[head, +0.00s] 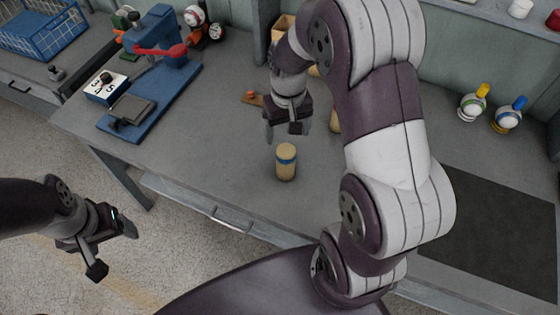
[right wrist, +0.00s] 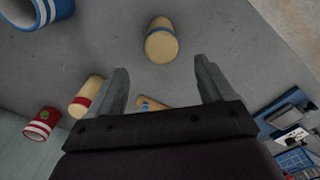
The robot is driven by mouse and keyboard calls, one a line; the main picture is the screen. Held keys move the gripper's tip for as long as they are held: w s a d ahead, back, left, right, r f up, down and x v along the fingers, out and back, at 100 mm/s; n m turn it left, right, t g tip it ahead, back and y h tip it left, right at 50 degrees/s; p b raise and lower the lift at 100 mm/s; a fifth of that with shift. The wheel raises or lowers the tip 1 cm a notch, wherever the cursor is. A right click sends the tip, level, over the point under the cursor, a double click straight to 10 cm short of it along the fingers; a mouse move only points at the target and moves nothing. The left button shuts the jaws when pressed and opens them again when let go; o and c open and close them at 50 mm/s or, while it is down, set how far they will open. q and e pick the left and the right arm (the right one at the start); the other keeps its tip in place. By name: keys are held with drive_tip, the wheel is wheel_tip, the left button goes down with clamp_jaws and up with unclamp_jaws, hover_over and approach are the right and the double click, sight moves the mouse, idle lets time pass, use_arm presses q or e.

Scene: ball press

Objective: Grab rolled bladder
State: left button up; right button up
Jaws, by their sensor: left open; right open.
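A tan rolled bladder with a blue band (head: 286,164) stands upright on the grey workbench (head: 225,150). In the right wrist view it (right wrist: 161,46) lies beyond the gap between my fingertips. My right gripper (head: 288,131) is open and empty, just behind the bladder in the head view and apart from it. A second tan roll, with a red band (right wrist: 86,97), shows in the right wrist view; in the head view it is mostly hidden behind my right arm (head: 335,122). My left gripper (head: 114,251) is open and empty, off the bench's front edge.
Striped cups (right wrist: 42,123) show in the right wrist view. Bench left of the bladder is clear.

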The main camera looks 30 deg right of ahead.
sight(286, 150)
drive_tip(key=f, duration=0.6)
drive_tip(key=shift+s+a+f+p, duration=0.15)
drive_tip(key=shift+a+f+p, duration=0.1)
drive_tip(key=shift+p, duration=0.1)
drive_tip(key=shift+d+f, duration=0.15)
drive_tip(key=shift+f, duration=0.2)
drive_tip(key=shift+r, duration=0.1)
drive_tip(key=c, duration=1.4)
drive_tip(key=shift+c, duration=0.2)
